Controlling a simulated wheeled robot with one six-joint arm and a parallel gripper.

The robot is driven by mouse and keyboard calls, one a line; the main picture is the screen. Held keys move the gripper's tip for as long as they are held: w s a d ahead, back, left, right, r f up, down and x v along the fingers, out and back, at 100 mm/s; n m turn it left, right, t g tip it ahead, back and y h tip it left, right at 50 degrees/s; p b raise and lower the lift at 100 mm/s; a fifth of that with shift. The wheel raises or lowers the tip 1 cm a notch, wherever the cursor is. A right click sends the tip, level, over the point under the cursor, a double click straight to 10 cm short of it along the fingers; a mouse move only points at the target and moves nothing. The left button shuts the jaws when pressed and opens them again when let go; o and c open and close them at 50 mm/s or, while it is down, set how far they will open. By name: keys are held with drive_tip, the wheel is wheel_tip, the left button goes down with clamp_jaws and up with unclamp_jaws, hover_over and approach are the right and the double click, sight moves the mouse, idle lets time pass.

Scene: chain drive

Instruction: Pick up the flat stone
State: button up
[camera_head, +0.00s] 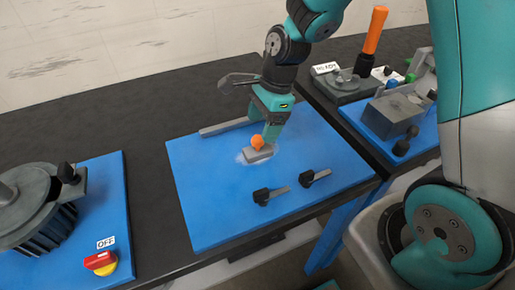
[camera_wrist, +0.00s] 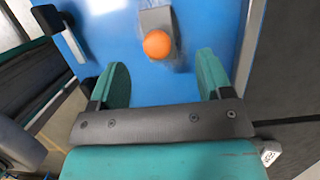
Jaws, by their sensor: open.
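A grey flat block with an orange ball-shaped knob, which looks like the flat stone (camera_head: 260,154), lies on the blue mat (camera_head: 205,205) with a pale smear around it.
Two black-handled tools (camera_head: 268,196) lie in front of the block. A long grey bar (camera_head: 225,127) lies behind it. A motor-like machine (camera_head: 38,205) and a red-yellow switch (camera_head: 101,263) stand left. A clamp fixture (camera_head: 395,112) stands right. The mat's left part is clear.

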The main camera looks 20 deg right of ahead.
sight(258, 138)
drive_tip(key=x, duration=0.6)
drive_tip(key=shift+s+a+f+p, duration=0.15)
drive_tip(key=shift+s+f+p, duration=0.05)
drive_tip(key=shift+f+p, duration=0.15)
drive_tip(key=c, duration=1.2)
drive_tip(key=shift+o, duration=0.2)
drive_tip(key=shift+r, duration=0.15)
wheel_tip(258, 138, up, 20)
